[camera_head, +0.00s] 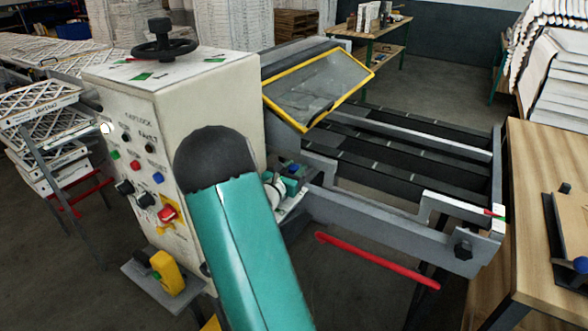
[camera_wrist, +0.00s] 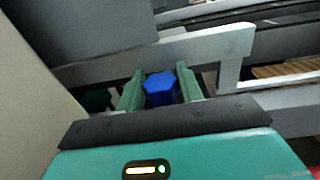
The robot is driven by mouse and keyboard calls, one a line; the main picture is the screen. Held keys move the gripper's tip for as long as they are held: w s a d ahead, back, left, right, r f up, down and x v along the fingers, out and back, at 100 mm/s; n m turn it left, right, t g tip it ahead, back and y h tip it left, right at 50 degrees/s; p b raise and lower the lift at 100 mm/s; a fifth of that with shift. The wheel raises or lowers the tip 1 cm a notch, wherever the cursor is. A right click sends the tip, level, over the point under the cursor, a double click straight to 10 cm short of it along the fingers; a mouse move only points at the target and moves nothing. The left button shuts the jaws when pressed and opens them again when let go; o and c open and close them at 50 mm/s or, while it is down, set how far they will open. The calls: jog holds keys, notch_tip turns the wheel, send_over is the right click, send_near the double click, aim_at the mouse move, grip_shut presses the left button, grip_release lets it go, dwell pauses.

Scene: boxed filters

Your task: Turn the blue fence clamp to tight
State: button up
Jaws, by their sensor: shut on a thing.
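The blue fence clamp is a faceted blue knob (camera_wrist: 160,88), seen in the wrist view in front of a grey metal rail (camera_wrist: 185,52). My gripper (camera_wrist: 160,86) has its two green fingers on either side of the knob, shut on it. In the head view my teal arm covers much of this spot. My gripper (camera_head: 286,182) shows there beside the machine cabinet, with a small bit of the blue knob (camera_head: 294,169) visible. Any tight or loose marking by the clamp cannot be made out.
The pale control cabinet (camera_head: 115,110) with buttons and a black handwheel (camera_head: 163,40) stands left of my arm. A yellow-framed clear guard (camera_head: 318,85) tilts above the conveyor bed. A red bar (camera_head: 375,258) sticks out below. A wooden bench (camera_head: 530,200) stands at right.

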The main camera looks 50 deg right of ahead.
jog(key=shift+m+g, duration=0.4)
jog(key=shift+g, duration=0.3)
jog(key=o, duration=0.9)
jog(key=shift+a, duration=0.15)
jog(key=a, duration=0.9)
jog(key=s+a, duration=0.1)
jog(key=a, duration=0.3)
jog(key=shift+a, duration=0.3)
jog(key=shift+s, duration=0.1)
jog(key=s+a+r+m+g+y, duration=0.1)
jog(key=m, duration=0.1)
jog(key=s+a+r+m+g+y, duration=0.1)
jog(key=s+a+m, duration=0.1)
jog(key=s+a+r+m+y, duration=0.1)
jog(key=s+m, duration=0.1)
jog(key=shift+a+m+g, duration=0.25)
jog(key=shift+m+g, duration=0.05)
jog(key=shift+g, duration=0.1)
jog(key=s+a+r+m+t+y, duration=0.2)
jog(key=a+r+m+y, duration=0.1)
jog(key=a, duration=0.7)
jog(key=s+a+r+m+t+y, duration=0.2)
jog(key=a+m+y, duration=0.3)
jog(key=a, duration=0.6)
jog(key=s+a+r+m+t+y, duration=0.3)
jog(key=a+y, duration=0.3)
jog(key=a, duration=0.4)
jog(key=shift+s+a+r+m+y, duration=0.3)
jog(key=shift+s+m+y, duration=0.1)
jog(key=shift+s+m, duration=0.2)
